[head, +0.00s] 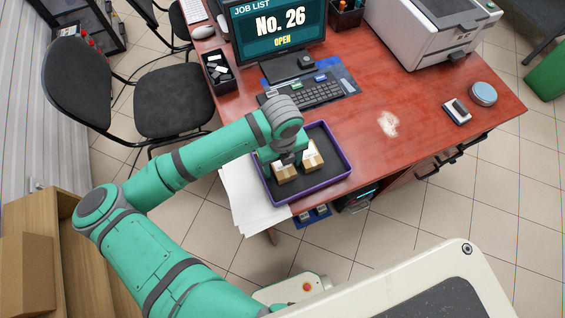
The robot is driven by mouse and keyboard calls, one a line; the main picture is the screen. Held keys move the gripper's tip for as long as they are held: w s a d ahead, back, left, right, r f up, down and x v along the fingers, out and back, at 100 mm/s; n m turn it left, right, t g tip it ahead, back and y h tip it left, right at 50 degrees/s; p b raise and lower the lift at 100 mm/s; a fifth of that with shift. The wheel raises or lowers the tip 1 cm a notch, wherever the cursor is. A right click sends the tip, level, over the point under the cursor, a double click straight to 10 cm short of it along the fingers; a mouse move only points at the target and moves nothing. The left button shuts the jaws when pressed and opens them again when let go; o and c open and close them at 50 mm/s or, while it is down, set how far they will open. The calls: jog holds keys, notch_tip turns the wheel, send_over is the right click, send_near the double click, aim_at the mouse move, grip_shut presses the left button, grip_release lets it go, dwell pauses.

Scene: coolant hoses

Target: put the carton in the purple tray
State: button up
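The purple tray (346,176) lies at the near left edge of the red-brown desk and has a dark inside. Tan cardboard with white patches, the carton (286,175), shows inside the tray's outline. A second tan part shows just to its right; I cannot tell whether it is the same carton or another. My gripper (291,159) points down over the tray, right at the tan cardboard. Its fingers are small and partly hidden by my wrist, so I cannot see whether they hold the carton.
White papers (250,195) lie left of the tray, overhanging the desk edge. A keyboard (305,92), monitor (278,35) and black pen box (217,70) stand behind. A printer (433,30) is at back right. The desk right of the tray is mostly clear. A black chair (172,108) stands left.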

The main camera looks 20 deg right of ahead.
jog(key=shift+r, duration=0.1)
notch_tip(320, 180, up, 12)
dwell(0.5)
